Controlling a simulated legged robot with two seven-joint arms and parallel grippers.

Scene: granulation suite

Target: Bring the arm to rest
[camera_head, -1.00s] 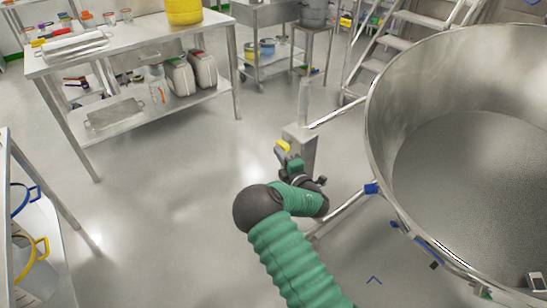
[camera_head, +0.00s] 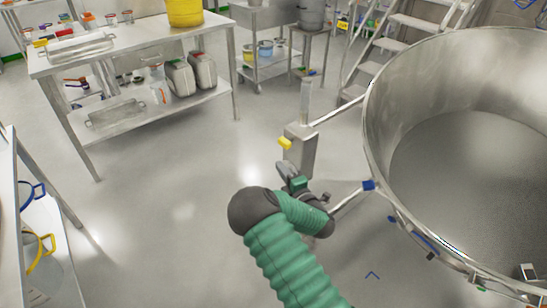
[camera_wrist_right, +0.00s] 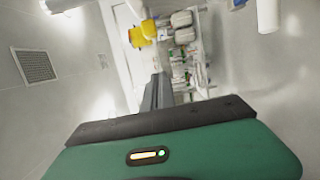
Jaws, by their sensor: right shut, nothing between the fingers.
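My right arm, with a green ribbed sleeve and dark joints, rises from the bottom of the head view. Its gripper (camera_head: 288,172) is shut and empty, in the air in front of a grey metal post box (camera_head: 301,150). A small yellow handle (camera_head: 285,143) on that box shows just above the fingertips, with a visible gap. In the right wrist view the closed dark fingers (camera_wrist_right: 158,92) point away over the green gripper body. My left gripper is not in view.
A steel table (camera_head: 120,55) with containers is at the back left. A shelf edge (camera_head: 45,180) is at the left. The floor between is clear.

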